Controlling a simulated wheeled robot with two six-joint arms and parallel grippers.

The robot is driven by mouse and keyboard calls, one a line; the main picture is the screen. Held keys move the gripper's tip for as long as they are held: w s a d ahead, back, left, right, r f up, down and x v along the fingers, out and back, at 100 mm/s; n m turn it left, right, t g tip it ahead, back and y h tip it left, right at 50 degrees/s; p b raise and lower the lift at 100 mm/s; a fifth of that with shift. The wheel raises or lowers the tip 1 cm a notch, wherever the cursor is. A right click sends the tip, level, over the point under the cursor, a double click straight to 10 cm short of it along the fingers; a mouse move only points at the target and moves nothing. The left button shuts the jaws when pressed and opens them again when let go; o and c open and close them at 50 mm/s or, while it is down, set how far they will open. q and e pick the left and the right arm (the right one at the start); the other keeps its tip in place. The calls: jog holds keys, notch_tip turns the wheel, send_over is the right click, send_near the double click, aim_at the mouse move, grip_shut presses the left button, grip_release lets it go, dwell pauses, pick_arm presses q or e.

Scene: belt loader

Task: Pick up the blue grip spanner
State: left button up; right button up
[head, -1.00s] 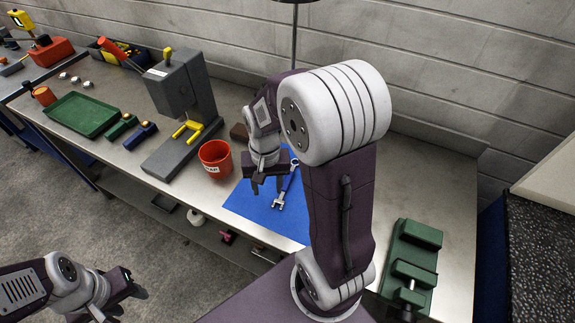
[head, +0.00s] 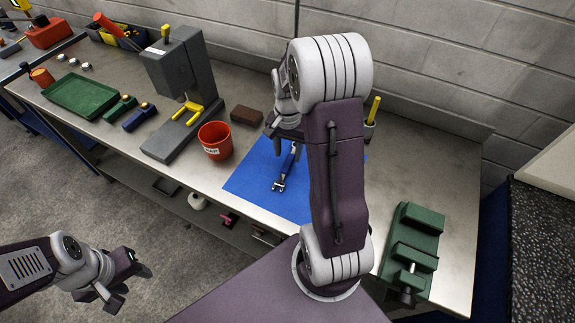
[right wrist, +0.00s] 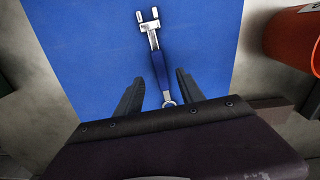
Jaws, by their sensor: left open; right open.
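The blue grip spanner (head: 286,168) lies on the blue mat (head: 248,184), with its silver forked end toward the bench front. Part of it is hidden by my right arm in the head view. In the right wrist view the spanner (right wrist: 158,64) runs lengthwise, with its blue grip and ring end between the open fingers of my right gripper (right wrist: 159,78). The gripper is above the spanner; I cannot tell how high. My left gripper (head: 126,281) is open and empty, off the bench front over the floor.
A red cup (head: 215,140) stands at the mat's left edge, with a brown block (head: 246,115) behind it. A grey press (head: 180,82) stands further left. A green vise (head: 412,250) sits at right. The mat around the spanner is clear.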

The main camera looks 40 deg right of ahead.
aim_at(287, 164)
notch_tip(287, 164, down, 5)
jog(key=shift+a+r, duration=0.15)
grip_shut()
jog(key=shift+r, duration=0.1)
jog(key=r, duration=0.4)
jog(key=shift+s+d+r, duration=0.15)
jog(key=shift+d+r, duration=0.1)
jog(key=shift+d, duration=0.1)
jog(key=s+d+r, duration=0.6)
jog(key=d, duration=0.3)
jog(key=shift+s+r, duration=0.2)
jog(key=shift+s, duration=0.05)
